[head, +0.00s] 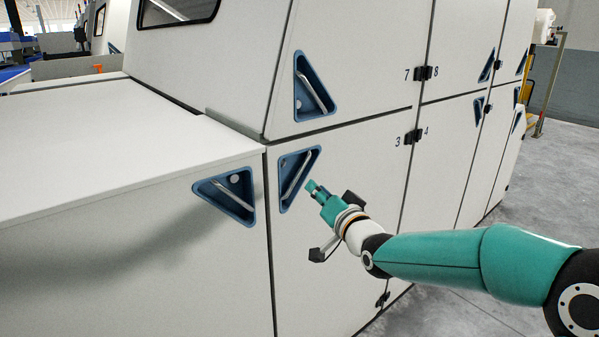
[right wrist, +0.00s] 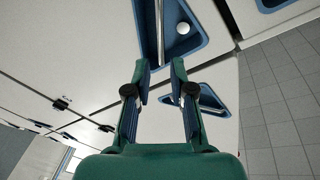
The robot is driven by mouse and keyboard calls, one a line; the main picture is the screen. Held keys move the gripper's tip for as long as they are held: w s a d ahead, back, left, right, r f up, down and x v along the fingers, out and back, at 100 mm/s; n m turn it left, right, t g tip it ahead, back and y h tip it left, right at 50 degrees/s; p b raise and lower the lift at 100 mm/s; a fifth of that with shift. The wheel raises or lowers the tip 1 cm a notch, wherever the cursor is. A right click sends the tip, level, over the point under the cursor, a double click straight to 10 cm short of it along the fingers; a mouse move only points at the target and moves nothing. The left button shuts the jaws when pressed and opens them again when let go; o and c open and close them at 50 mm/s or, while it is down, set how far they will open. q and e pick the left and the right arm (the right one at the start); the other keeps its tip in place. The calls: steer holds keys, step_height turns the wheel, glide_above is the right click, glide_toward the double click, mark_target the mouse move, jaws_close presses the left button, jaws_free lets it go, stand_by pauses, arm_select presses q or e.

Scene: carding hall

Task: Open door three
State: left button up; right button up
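Door three (head: 345,235) is the white lower panel left of the "3" label; it looks shut, flush with its neighbours. Its blue triangular recess with a slanted pale handle bar (head: 296,178) sits at the door's upper left. My right gripper (head: 312,186) is just right of this recess, pointing at it. In the right wrist view the two fingers (right wrist: 163,66) are apart, with a blue recess (right wrist: 190,32) and its bar (right wrist: 160,30) ahead, the bar lined up with the gap. I cannot tell whether the fingers touch it. My left gripper is not in view.
Door seven's recess (head: 312,87) is above, and another panel's recess (head: 228,193) is to the left. A long white ledge (head: 100,140) runs along the left. Black hinges (head: 413,137) mark the door's right edge. Free grey floor (head: 555,190) lies to the right.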

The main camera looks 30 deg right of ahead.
mark_target(300, 174)
steer(key=w, duration=0.3)
steer(key=w+d+p, duration=0.1)
steer(key=w, duration=0.6)
steer(key=shift+w+d+p, duration=0.2)
steer(key=shift+d+p, duration=0.15)
jaws_close()
